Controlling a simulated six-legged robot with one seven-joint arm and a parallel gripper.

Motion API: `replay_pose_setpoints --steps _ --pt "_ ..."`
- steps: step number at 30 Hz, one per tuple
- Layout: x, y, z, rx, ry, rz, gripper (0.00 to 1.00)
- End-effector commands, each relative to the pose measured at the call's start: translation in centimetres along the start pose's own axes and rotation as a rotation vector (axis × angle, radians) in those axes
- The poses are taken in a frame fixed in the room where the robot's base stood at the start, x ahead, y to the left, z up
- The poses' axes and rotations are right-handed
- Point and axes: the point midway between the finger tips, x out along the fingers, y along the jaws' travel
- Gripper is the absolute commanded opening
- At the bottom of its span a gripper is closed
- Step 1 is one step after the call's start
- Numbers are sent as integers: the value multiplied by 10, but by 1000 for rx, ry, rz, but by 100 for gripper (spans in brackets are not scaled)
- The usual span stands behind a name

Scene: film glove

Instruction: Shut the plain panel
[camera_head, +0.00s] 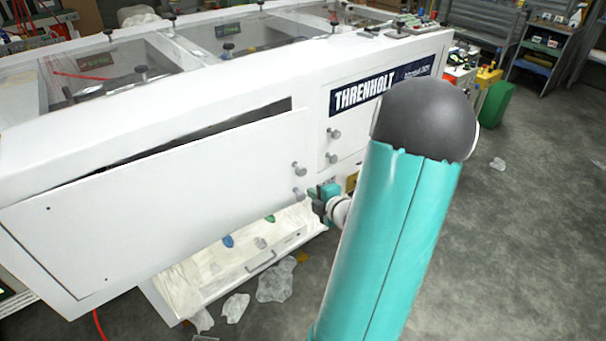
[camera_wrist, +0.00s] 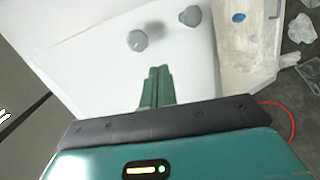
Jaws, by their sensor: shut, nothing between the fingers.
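The plain panel (camera_head: 150,205) is a blank white door on the front of the white machine, left of the THRENHOLT label. It stands ajar, with a dark gap along its top edge. Two grey knobs (camera_head: 298,169) sit near its right end. My gripper (camera_head: 316,203) is by the lower knob, partly hidden behind my teal arm. In the wrist view my green fingers (camera_wrist: 158,72) are shut and empty, pointing at a white panel face (camera_wrist: 90,40) just below two grey knobs (camera_wrist: 137,40). I cannot tell whether the fingertips touch it.
The labelled panel (camera_head: 345,135) beside it has two knobs of its own. Below is an open white drawer or tray (camera_head: 240,262) with coloured pieces. Crumpled clear film (camera_head: 276,281) lies on the floor. The floor at right is mostly clear.

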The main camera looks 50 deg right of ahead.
Motion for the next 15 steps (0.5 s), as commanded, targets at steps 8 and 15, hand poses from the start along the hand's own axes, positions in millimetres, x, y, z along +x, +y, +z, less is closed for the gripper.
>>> replay_pose_setpoints --steps 8,15 --pt "-45 -33 44 -71 37 298 0" --pt "-48 -31 48 -92 36 368 0"
